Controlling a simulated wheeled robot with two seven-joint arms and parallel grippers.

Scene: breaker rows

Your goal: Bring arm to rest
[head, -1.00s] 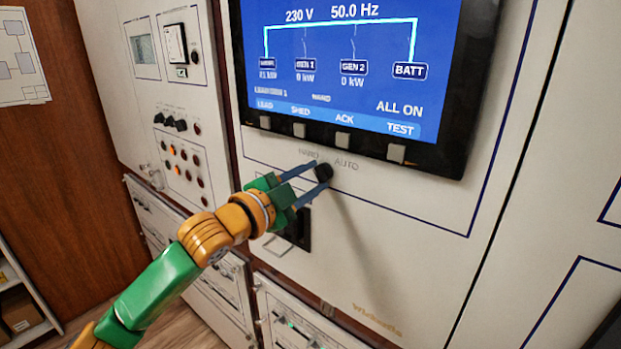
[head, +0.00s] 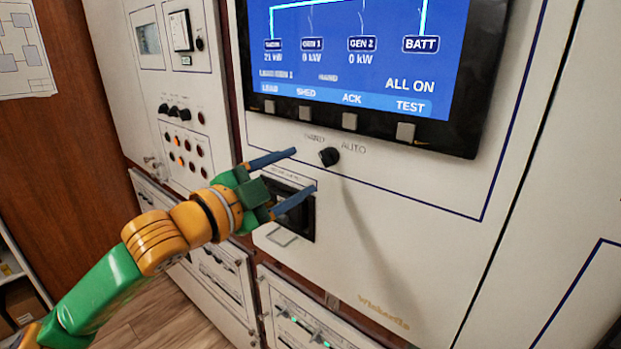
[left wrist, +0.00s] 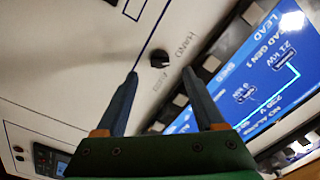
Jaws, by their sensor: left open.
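My left gripper (head: 305,170) is open and empty in the head view, its two blue fingers spread in front of the white cabinet panel. A black selector knob (head: 329,157) marked HAND and AUTO sits just right of the fingertips, apart from them. In the left wrist view the knob (left wrist: 159,58) lies beyond the open fingers (left wrist: 165,82), with clear space around it. My left arm (head: 150,243), green and orange, reaches in from the lower left. My right gripper is not in view.
A screen (head: 352,62) with a row of square buttons is above the knob. A dark recessed unit (head: 304,222) is behind and below the gripper. Smaller panels with knobs and lamps (head: 188,145) stand at the left. The panel's lower right is bare.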

